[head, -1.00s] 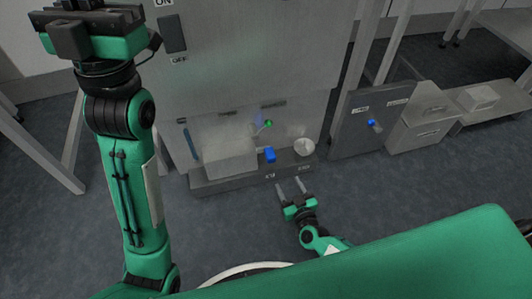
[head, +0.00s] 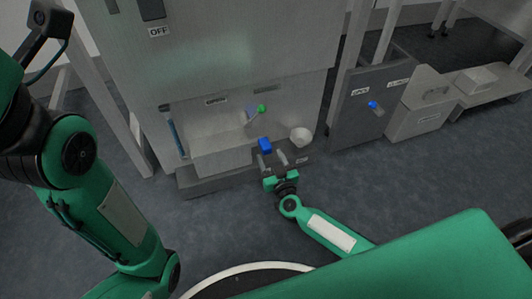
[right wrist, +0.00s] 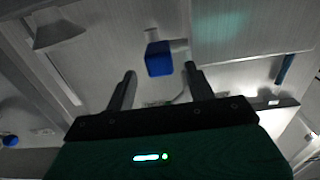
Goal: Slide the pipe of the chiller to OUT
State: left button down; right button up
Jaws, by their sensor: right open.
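The chiller is the tall grey cabinet (head: 225,60) with an open lower bay. A blue block (head: 265,145), which looks like the pipe's handle, sits at the front of that bay. In the right wrist view the blue block (right wrist: 159,59) has a short grey stub beside it. My right gripper (head: 273,160) is open and empty, its fingertips just in front of the block. In the right wrist view the block appears beyond and between the two fingers (right wrist: 161,82), with no clear contact. The labels on the ledge are partly covered by the gripper and too small to read. My left gripper's fingers are out of frame.
A green knob (head: 261,108) and a blue rod (head: 172,128) are in the bay. A dark grey box (head: 355,125) with a blue-tipped handle (head: 373,105) stands to the right. The floor in front is free.

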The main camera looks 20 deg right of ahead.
aim_at(268, 152)
jog(key=shift+w+b, duration=1)
jog(key=shift+w, duration=1.55)
grip_shut()
